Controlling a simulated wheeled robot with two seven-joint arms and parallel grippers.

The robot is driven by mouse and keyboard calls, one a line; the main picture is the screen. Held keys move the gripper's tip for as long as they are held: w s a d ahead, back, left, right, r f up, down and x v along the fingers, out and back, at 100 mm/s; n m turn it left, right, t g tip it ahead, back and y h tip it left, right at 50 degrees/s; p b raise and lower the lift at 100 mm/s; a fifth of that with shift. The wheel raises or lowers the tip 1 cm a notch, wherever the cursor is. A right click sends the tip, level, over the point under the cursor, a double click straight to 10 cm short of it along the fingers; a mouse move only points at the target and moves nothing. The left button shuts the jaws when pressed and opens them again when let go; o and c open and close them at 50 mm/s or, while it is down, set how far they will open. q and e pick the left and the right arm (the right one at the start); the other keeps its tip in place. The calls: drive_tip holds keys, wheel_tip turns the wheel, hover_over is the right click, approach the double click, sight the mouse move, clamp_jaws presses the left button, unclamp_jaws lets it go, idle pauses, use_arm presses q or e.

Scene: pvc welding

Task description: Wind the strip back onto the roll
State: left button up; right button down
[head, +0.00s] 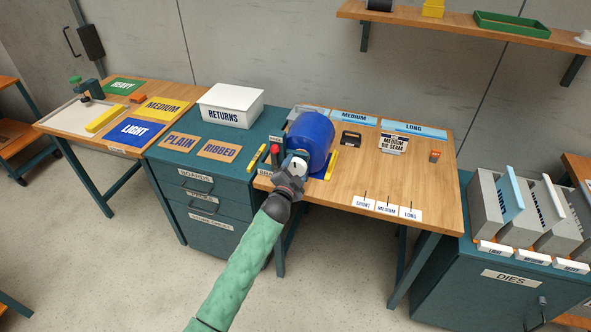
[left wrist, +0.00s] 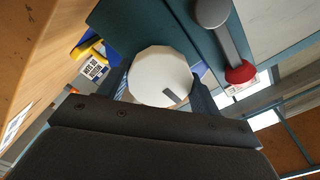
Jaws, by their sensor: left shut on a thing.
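A big blue roll (head: 312,135) sits at the left end of the wooden bench. A white round knob (head: 299,166) shows at its near lower side. My left gripper (head: 290,178) is at this knob and shut on it. In the left wrist view the knob (left wrist: 160,75) is a pale many-sided disc with a dark slot, between the two fingers. A blue flat piece (head: 322,169) with yellow edges lies under the roll; I cannot tell whether it is part of the strip. No loose strip end shows clearly. My right gripper is not in view.
A red-ended lever (head: 275,152) stands close left of the knob; it also shows in the left wrist view (left wrist: 226,40). A white RETURNS box (head: 229,106) stands on the teal cabinet.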

use_arm(q)
drive_tip(key=o, duration=1.4)
drive_tip(key=shift+s+f, duration=0.1)
drive_tip(key=shift+s, duration=0.1)
drive_tip(key=shift+s+a+f+b, duration=0.1)
drive_tip(key=shift+s+a+b, duration=0.1)
drive_tip(key=shift+s+b, duration=0.15)
drive_tip(key=b+v, duration=0.2)
drive_tip(key=v, duration=0.4)
drive_tip(key=shift+s, duration=0.35)
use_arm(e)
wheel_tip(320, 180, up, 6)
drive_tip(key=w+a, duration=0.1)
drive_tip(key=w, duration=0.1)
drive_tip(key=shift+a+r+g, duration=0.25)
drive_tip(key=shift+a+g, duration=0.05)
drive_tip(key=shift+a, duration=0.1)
